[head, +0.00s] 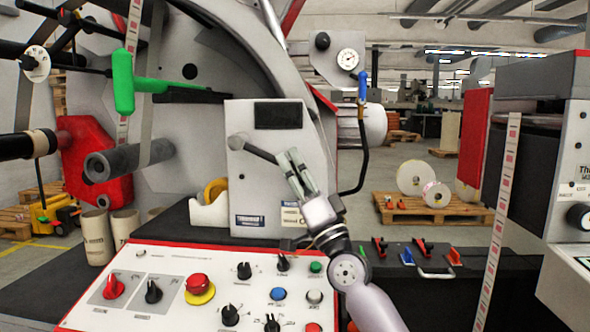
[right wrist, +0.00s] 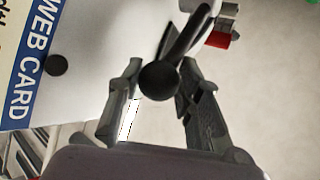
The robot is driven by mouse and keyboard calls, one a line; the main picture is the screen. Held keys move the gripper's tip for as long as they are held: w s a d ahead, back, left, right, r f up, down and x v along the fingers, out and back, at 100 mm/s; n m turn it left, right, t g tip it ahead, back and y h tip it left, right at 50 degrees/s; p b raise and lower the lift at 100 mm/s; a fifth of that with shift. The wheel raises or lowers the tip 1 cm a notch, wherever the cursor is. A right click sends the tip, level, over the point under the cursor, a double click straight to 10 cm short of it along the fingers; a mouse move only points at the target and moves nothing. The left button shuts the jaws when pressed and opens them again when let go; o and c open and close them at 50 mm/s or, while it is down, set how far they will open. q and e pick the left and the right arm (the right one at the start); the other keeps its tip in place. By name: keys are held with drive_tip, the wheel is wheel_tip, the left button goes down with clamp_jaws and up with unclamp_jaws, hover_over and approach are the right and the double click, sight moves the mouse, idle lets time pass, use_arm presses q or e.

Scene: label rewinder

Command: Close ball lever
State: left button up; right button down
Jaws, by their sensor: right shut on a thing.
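The ball lever (head: 261,153) is a dark rod on the front of the grey box (head: 268,185). It runs from a round hub at the left down to the right, to my right gripper. In the right wrist view its black ball (right wrist: 158,82) lies between the two fingers. My right gripper (head: 288,157) is shut on the lever's ball end; the fingers hide the ball in the head view. It also shows in the right wrist view (right wrist: 155,95), with one finger on each side of the ball. My left gripper is not in view.
The control panel (head: 165,262) with knobs and a red stop button stands in front, below the box. A black hose with a blue valve (head: 362,88) hangs right of the box. A green handle (head: 123,82) sticks out at the upper left.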

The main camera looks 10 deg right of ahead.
drive_tip(key=shift+w+f, duration=0.1)
drive_tip(key=shift+f, duration=0.2)
drive_tip(key=c, duration=1.4)
unclamp_jaws()
drive_tip(key=shift+r, duration=0.1)
drive_tip(key=v, duration=1.2)
